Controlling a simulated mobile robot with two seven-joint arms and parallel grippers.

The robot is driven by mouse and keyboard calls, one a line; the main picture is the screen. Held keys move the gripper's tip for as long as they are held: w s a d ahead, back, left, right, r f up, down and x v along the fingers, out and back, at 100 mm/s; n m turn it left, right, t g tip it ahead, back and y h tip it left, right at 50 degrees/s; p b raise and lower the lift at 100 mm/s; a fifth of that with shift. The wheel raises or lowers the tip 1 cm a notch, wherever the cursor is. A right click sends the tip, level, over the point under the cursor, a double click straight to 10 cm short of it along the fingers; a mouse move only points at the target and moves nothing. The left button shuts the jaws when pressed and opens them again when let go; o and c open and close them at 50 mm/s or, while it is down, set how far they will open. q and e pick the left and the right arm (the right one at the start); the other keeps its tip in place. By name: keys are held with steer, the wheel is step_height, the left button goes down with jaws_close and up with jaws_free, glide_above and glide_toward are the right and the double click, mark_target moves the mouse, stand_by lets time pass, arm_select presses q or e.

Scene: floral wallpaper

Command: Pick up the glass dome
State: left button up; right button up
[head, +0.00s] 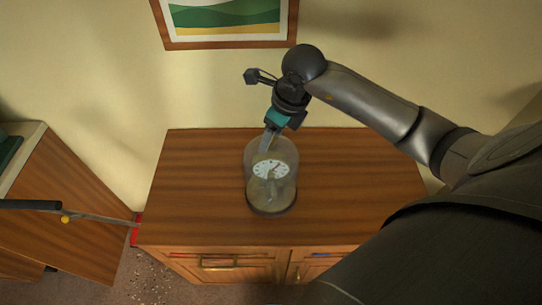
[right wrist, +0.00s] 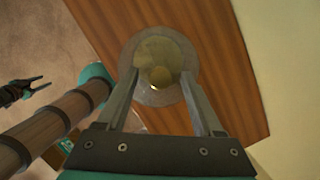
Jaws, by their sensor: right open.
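The glass dome (head: 271,190) is a clear cylinder on a round base with a white clock face inside, standing upright on the wooden cabinet top (head: 350,200). In the right wrist view its round outline (right wrist: 160,50) lies beyond and between my fingertips. My right gripper (head: 266,143) comes from the back right, fingers pointing down at the upper part of the dome. It is open, and contact with the glass cannot be told. What appears to be my left gripper (right wrist: 38,85) shows small at the left of the right wrist view, over the floor, fingers apart and empty.
The cabinet top around the dome is clear. A wall with a framed picture (head: 228,18) rises behind. Another wooden piece of furniture (head: 75,215) stands at the left, with a dark rod-like thing (head: 30,205) in front of it. The cabinet front has handles (head: 218,263).

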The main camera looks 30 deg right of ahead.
jaws_close()
stand_by(0.5)
stand_by(0.9)
